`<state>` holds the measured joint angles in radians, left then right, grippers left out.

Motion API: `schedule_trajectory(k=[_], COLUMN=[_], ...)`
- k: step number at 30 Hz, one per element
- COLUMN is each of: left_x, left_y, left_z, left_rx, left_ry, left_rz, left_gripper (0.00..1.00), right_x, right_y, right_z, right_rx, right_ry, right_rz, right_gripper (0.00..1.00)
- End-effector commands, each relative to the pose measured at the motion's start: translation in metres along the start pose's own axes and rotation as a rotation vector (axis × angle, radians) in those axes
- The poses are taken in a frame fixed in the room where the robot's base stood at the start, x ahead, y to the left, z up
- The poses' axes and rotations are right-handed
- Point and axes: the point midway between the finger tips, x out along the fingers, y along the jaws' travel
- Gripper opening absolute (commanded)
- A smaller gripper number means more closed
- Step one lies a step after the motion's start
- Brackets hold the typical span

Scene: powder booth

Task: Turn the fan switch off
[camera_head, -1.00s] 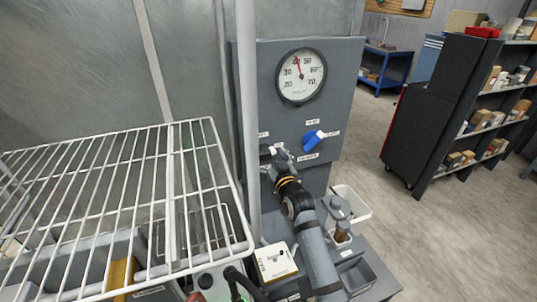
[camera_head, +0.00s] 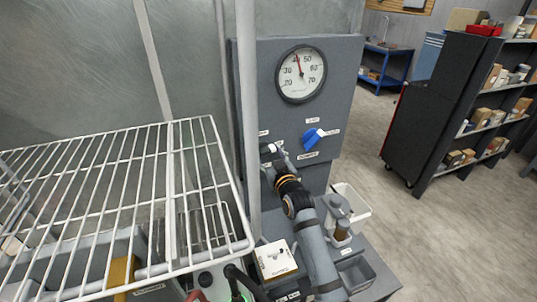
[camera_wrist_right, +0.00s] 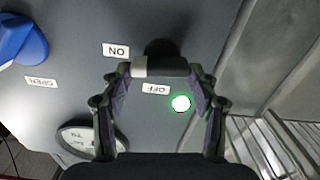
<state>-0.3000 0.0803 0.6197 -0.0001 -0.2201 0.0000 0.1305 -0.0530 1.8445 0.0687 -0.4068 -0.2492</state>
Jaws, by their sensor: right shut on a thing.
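The fan switch lever (camera_wrist_right: 160,66) is a dark bar with a pale end, on a grey control panel (camera_head: 325,95). My right gripper (camera_wrist_right: 160,72) has its fingertips at both ends of the lever and is shut on it. The ON label (camera_wrist_right: 116,50) and the OFF label (camera_wrist_right: 156,89) are upside down in the right wrist view. A green lamp (camera_wrist_right: 181,103) is lit near OFF. In the head view my right gripper (camera_head: 271,150) partly covers the switch. I cannot tell the lever's exact setting. My left gripper is not in view.
A blue valve handle (camera_head: 313,138) is on the panel right of my gripper, below a round gauge (camera_head: 300,73) reading about 40. A white wire rack (camera_head: 125,190) and a pale post (camera_head: 247,110) stand left. A white bin (camera_head: 352,207) is below right.

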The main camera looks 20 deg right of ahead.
Motion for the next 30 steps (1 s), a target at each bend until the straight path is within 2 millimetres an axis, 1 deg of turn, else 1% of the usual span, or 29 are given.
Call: schedule_trajectory(k=[13, 30], left_x=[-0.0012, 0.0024], left_y=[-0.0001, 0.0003], left_z=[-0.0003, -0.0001], left_rx=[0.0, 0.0], left_ry=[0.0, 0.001], left_rz=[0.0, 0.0], left_gripper=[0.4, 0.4], right_x=[0.0, 0.0], right_y=[-0.0021, -0.0051], right_z=[-0.0006, 0.0008], right_rx=[-0.402, -0.942], right_ry=[0.001, 0.0], right_rz=[0.0, 0.0], right_gripper=[0.29, 0.29])
